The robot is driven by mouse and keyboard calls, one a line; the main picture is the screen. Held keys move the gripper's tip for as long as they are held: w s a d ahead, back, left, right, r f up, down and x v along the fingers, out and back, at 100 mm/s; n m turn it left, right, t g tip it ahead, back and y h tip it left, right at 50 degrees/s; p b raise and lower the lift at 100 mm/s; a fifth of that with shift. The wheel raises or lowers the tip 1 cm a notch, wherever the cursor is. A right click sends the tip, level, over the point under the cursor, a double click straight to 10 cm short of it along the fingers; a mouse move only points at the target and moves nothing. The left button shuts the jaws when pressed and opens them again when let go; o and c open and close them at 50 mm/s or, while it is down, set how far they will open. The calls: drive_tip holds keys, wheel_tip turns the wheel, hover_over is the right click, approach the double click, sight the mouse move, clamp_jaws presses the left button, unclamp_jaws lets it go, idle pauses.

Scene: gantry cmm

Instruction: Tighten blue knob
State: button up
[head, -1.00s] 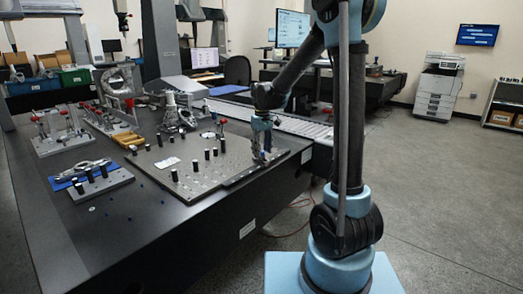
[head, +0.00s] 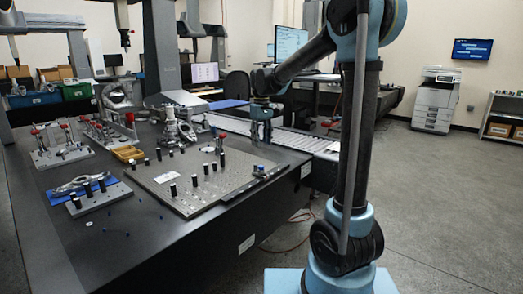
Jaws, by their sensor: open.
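The blue knob (head: 261,168) stands near the right corner of the grey fixture plate (head: 228,193) on the dark table. It is small in the head view, and its thread and seating cannot be made out. My gripper (head: 261,140) is open and points down above and slightly behind the knob in the picture. There is a visible gap between its fingertips and the knob. Nothing shows between the fingers.
Several black knobs or pins stand on the plate. Metal parts on fixtures (head: 180,130) and a yellow tray (head: 128,153) are farther back. A smaller plate (head: 100,198) lies at left on the dark table (head: 150,245). A pale slatted strip (head: 290,138) runs behind my gripper.

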drive_tip(key=shift+r, duration=0.5)
drive_tip(key=n, duration=0.5)
approach(261, 166)
wheel_tip(261, 166, down, 8)
drive_tip(key=shift+f, duration=0.1)
idle(0.7)
drive_tip(key=shift+m, duration=0.3)
clamp_jaws()
